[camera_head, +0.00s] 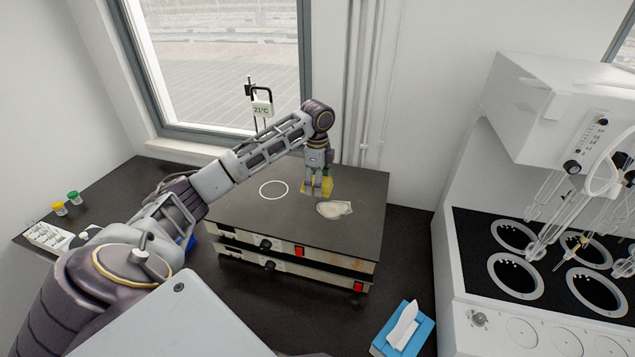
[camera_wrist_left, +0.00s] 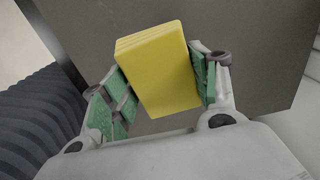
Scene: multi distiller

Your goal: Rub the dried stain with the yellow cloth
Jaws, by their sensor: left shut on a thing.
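My left gripper (camera_head: 317,187) is shut on the yellow cloth (camera_head: 326,186) over the back part of the dark hotplate top. In the left wrist view the cloth (camera_wrist_left: 160,70) is a thick, folded yellow block between the green finger pads of my left gripper (camera_wrist_left: 163,88). The dried stain (camera_head: 335,209) is a pale beige patch on the hotplate top, just in front and to the right of the cloth. The cloth and stain look apart. Whether the cloth touches the top cannot be told. The stain is not seen in the left wrist view. My right gripper is not in view.
The hotplate unit (camera_head: 290,262) has red switches and a white ring mark on its top. A blue tissue box (camera_head: 404,330) stands front right. The white distiller (camera_head: 535,240) with glassware stands at the right. A thermometer stand (camera_head: 261,104) is behind. Small capped jars (camera_head: 66,203) stand far left.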

